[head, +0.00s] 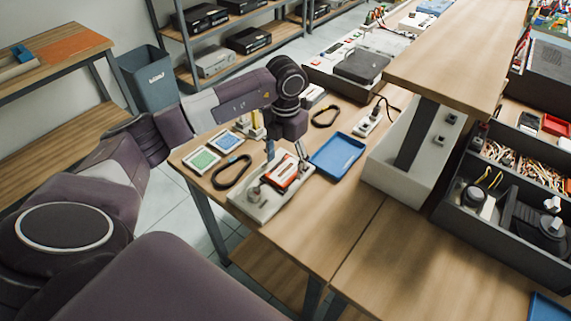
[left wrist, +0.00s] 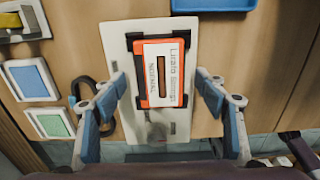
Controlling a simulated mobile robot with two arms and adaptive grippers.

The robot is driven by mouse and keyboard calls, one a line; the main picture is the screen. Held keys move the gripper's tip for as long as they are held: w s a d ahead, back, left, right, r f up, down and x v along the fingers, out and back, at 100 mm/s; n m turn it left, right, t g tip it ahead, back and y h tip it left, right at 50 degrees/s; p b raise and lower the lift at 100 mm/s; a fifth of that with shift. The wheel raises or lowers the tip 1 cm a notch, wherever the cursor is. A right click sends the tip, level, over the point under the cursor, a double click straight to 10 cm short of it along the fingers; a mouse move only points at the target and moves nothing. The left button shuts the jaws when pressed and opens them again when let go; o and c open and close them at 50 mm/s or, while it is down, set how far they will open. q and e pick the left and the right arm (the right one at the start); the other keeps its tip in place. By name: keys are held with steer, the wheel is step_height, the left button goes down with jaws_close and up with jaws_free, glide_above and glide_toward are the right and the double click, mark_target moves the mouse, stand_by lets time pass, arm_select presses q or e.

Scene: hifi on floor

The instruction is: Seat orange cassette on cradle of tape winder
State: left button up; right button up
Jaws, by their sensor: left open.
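The orange cassette (head: 281,174) has a white label and lies over the upper part of the pale tape winder (head: 261,205). In the left wrist view the cassette (left wrist: 163,98) lies label-up on the winder's white base (left wrist: 183,130), turned slightly relative to it. The cradle is hidden beneath the cassette, so I cannot tell whether it is fully seated. A grey round knob shows at the winder's near end. My left gripper (left wrist: 160,78) is open, pointing down above the winder, with one finger on each side of the cassette and visible gaps to it. My right gripper is not in view.
A blue tray (head: 338,155) lies right of the winder. Left are a green-faced tile (head: 202,160), a blue-faced tile (head: 224,141) and a black cable loop (head: 231,171). A white power strip (head: 368,121) lies further back. Bare tabletop is free at front right.

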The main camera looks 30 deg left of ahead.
arm_select(q)
step_height(320, 180, up, 17)
steer(key=p, duration=0.4)
stand_by(0.7)
steer(key=shift+f, duration=0.15)
stand_by(0.8)
